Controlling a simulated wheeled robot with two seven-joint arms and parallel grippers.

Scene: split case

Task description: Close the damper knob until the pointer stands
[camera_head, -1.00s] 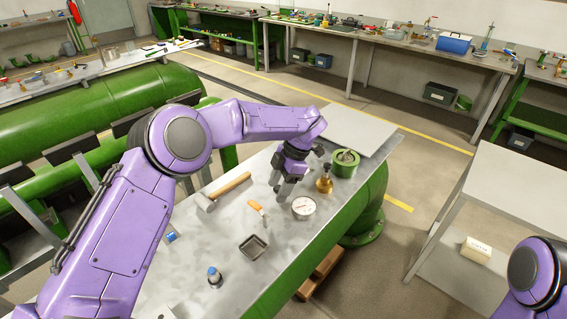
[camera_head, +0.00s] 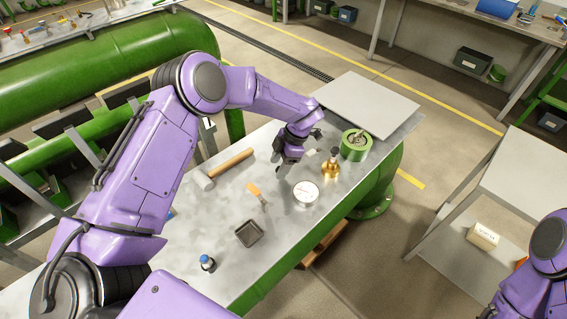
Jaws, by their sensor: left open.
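A round green fitting (camera_head: 356,145) with a grey handle-like part on top stands at the far right of the metal bench; it looks like the damper knob, but any pointer on it is too small to read. My left gripper (camera_head: 287,160) is open and empty, pointing down above the bench to the left of the green fitting and apart from it. A brass fitting with a dark top (camera_head: 330,166) and a round white-faced gauge (camera_head: 305,193) stand between them and the near edge. Only part of my right arm shows at the lower right; its gripper is out of view.
On the bench (camera_head: 225,218) lie a wooden-handled hammer (camera_head: 232,163), an orange-handled tool (camera_head: 255,190), a dark square tray (camera_head: 248,234) and a small blue-capped bottle (camera_head: 207,262). A flat grey plate (camera_head: 365,103) covers the far end. A pale side table (camera_head: 525,175) stands right, across a gap.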

